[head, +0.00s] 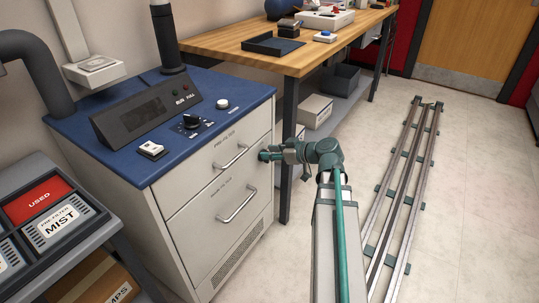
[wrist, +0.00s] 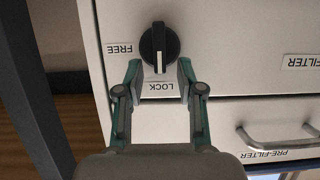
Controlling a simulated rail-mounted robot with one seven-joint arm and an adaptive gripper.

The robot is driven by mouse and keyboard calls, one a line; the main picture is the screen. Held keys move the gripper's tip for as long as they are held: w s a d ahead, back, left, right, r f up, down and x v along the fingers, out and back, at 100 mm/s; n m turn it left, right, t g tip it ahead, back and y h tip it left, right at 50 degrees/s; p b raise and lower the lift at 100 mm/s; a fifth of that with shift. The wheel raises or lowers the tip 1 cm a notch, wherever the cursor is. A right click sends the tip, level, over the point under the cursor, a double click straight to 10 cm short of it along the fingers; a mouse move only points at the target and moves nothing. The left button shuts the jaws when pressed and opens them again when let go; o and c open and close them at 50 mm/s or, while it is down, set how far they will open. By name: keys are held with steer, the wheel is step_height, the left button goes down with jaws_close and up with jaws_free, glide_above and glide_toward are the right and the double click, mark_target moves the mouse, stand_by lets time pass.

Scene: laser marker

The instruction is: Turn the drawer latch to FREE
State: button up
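The drawer latch is a round black knob (wrist: 158,45) with a white pointer line, on a light cabinet front in the wrist view. The lettering there appears upside down. The pointer line is toward the LOCK label (wrist: 161,87), at the knob's lower side in that picture. The FREE label (wrist: 118,49) is left of the knob. My gripper (wrist: 160,76) is open, its fingertips on either side of the knob's lower part; contact cannot be told. In the head view my gripper (head: 264,155) is at the cabinet's right front edge, and the latch is hidden.
The cabinet (head: 190,215) has two drawers with bar handles; the upper handle (head: 233,157) is left of my gripper. A wooden bench (head: 285,58) with dark legs stands behind. Floor rails (head: 400,190) run along the right. Open floor lies beyond them.

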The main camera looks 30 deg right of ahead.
steer(key=shift+w+a+f, duration=0.15)
steer(key=shift+w+a, duration=0.1)
steer(key=shift+w, duration=0.1)
jaws_close()
steer(key=shift+d, duration=0.15)
steer(key=m+y+p, duration=0.1)
steer(key=m+p, duration=0.1)
steer(key=w+d+m+g+y+p, duration=0.1)
steer(key=m+p, duration=0.1)
steer(key=shift+y, duration=0.4)
steer(key=f+m+y+p, duration=0.1)
steer(key=m+p, duration=0.1)
steer(key=m, duration=0.1)
steer(key=m+y+p, duration=0.2)
steer(key=m+p, duration=0.1)
steer(key=d+f+m+y+p, duration=0.1)
steer(key=m+p, duration=0.1)
steer(key=m, duration=0.1)
steer(key=shift+w+f+y, duration=0.2)
steer(key=shift+f+y, duration=0.1)
steer(key=shift+y, duration=0.1)
steer(key=shift+m, duration=0.3)
